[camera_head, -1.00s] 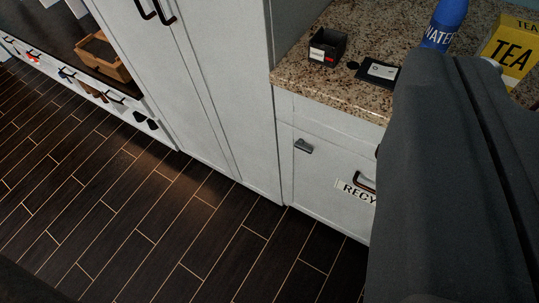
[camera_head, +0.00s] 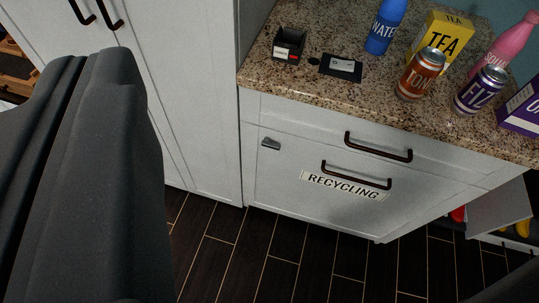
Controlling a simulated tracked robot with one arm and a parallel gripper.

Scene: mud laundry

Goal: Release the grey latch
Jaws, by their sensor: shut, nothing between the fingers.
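The grey latch (camera_head: 271,143) is a small block on the upper left of the white recycling door front (camera_head: 290,205), below the counter. A white label (camera_head: 342,185) reading RECYCLING and a dark bar handle (camera_head: 355,177) are to its right. My gripper (camera_head: 82,60) is the large dark grey shape at the left, close to the camera. Its two halves lie side by side with a dark seam between them. It is shut and empty. In the picture it is left of the latch, well apart from it, and hides part of the tall white cabinet.
The granite counter (camera_head: 300,85) holds a black box (camera_head: 289,43), a blue water bottle (camera_head: 385,25), a yellow tea box (camera_head: 442,38), cans and a pink bottle (camera_head: 505,42). A drawer handle (camera_head: 378,148) projects above the door. Dark floor (camera_head: 270,262) in front is clear.

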